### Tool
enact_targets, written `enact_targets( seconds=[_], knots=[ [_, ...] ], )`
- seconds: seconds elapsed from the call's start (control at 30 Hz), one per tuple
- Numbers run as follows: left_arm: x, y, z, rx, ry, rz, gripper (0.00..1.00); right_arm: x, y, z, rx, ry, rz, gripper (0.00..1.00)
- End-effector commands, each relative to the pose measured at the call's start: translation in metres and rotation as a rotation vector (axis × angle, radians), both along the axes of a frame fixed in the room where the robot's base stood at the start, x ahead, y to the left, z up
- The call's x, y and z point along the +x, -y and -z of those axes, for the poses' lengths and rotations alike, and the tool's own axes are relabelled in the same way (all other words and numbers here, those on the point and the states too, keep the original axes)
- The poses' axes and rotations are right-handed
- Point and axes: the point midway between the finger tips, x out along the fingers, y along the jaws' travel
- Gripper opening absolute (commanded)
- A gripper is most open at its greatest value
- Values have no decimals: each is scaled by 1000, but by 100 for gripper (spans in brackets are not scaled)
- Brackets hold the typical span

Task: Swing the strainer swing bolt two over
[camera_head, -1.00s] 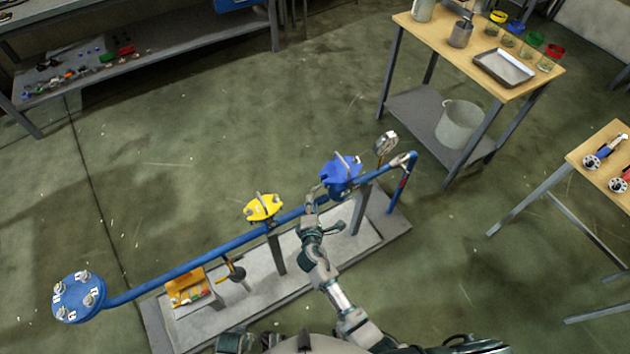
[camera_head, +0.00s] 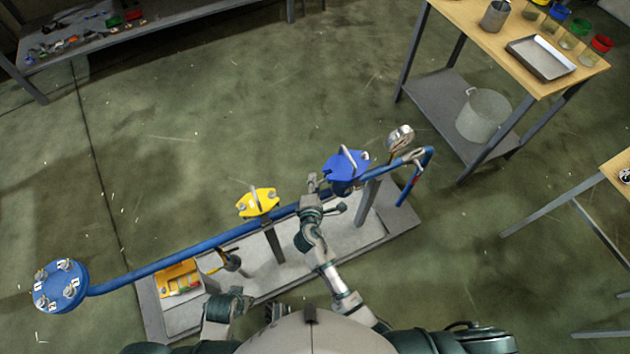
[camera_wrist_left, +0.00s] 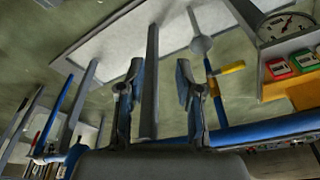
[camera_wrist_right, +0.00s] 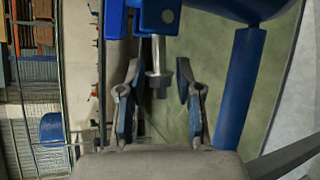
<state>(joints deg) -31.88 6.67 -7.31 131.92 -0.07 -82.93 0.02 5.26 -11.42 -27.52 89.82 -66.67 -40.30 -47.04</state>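A blue lidded body (camera_head: 346,170) with a metal handle-like bar sits on the blue pipe, right of centre in the head view. In the right wrist view, a metal bolt with a hex nut (camera_wrist_right: 158,82) hangs from a blue bracket (camera_wrist_right: 157,15). My right gripper (camera_wrist_right: 158,90) is open, with its fingers on either side of this bolt and gaps visible. In the head view it shows (camera_head: 312,184) just left of the blue body. My left gripper (camera_wrist_left: 157,85) is open and empty; a grey post (camera_wrist_left: 150,85) shows between its fingers. Bolt numbers are not readable.
A yellow lidded fitting (camera_head: 258,203) and a round blue flange with several labelled bolts (camera_head: 61,286) are on the same pipe. A gauge (camera_head: 400,138) stands at its right end. Open floor lies beyond.

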Motion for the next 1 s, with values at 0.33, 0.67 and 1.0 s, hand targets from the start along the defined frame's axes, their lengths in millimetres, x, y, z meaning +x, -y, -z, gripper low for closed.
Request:
enact_targets(
  seconds=[0.33, 0.67, 1.0],
  knots=[
    [1, 0, 1, -1, -1, -1, 35, 1, 2, 0, -1, 0, 2, 0],
    [2, 0, 1, -1, 1, -1, 35, 1, 1, 0, 3, -2, 1, 0],
    [1, 0, 9, 0, -4, -1, 35, 1, 0, -1, 13, -5, 0, 0]
  ],
)
